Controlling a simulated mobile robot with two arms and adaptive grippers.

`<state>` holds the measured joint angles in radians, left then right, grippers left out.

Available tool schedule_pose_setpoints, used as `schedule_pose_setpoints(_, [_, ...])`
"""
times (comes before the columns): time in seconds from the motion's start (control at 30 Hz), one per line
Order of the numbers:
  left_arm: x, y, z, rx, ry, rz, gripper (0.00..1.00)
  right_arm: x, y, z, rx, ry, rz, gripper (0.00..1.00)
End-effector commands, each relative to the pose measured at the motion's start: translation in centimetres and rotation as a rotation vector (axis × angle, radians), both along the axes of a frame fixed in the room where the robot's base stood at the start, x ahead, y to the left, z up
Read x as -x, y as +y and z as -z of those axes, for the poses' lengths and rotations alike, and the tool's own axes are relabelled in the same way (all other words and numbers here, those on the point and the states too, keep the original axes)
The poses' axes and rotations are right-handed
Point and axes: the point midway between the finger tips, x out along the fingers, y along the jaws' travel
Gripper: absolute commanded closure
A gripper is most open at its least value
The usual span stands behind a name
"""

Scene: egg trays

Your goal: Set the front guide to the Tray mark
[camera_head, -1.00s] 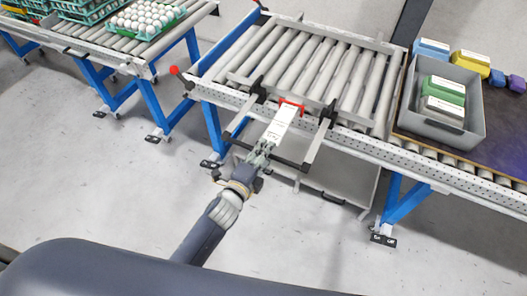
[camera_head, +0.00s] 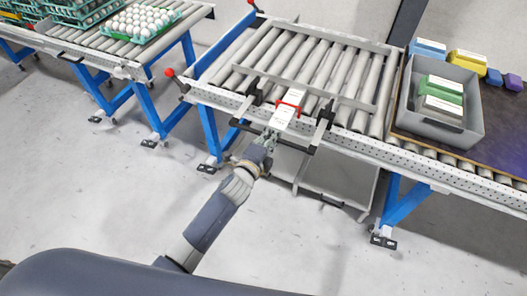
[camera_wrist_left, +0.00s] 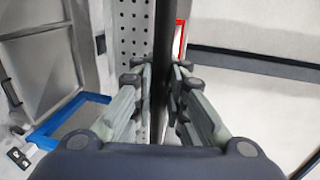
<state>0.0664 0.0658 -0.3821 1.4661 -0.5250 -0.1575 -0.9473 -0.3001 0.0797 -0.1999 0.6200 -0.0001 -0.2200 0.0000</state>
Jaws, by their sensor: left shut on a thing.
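The front guide (camera_head: 310,89) is a grey rail lying across the rollers of the middle conveyor. Rods through two black clamps (camera_head: 323,122) join it to a black crossbar (camera_head: 298,146) in front of the frame. A white label strip (camera_head: 283,118) runs from the crossbar towards a red frame (camera_head: 290,104); its marks are too small to read. My left gripper (camera_head: 269,136) is at the crossbar near its middle. In the left wrist view my left gripper (camera_wrist_left: 162,85) is shut on the dark bar (camera_wrist_left: 162,40), with the red frame (camera_wrist_left: 180,38) beyond. My right gripper is not seen.
A grey bin (camera_head: 433,126) with green and pale cartons stands on the right conveyor, with coloured cartons behind it. An egg tray (camera_head: 176,16) sits on the left conveyor. A perforated rail (camera_head: 350,143) edges the conveyor. The floor in front is open.

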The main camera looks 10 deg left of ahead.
Motion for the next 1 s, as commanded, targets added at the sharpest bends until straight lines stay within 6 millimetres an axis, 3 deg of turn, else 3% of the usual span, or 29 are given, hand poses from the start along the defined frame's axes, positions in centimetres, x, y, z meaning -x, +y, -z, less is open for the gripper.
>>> schedule_pose_setpoints(0.1, [-2.8, -0.8, 0.2, 0.0, -0.004, 0.0, 1.0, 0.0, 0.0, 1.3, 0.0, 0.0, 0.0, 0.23])
schedule_pose_setpoints(0.3, [-5.6, -1.6, 0.1, 0.0, -0.001, 0.0, 1.0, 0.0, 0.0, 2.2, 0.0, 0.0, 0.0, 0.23])
schedule_pose_setpoints(0.7, [-6.1, -1.7, -0.2, 0.0, -0.001, -0.001, 1.0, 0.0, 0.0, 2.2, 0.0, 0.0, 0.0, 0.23])
schedule_pose_setpoints(0.73, [-6.1, -1.7, -0.2, 0.0, -0.002, -0.001, 0.84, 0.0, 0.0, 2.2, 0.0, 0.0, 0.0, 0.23])
schedule_pose_setpoints(0.8, [-6.1, -1.7, -0.2, 0.0, -0.001, -0.001, 0.68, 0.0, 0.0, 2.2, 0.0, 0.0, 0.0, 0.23])
schedule_pose_setpoints(1.0, [-6.0, -1.7, -0.1, 0.0, 0.0, -0.001, 0.68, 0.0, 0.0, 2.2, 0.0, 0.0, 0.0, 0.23])
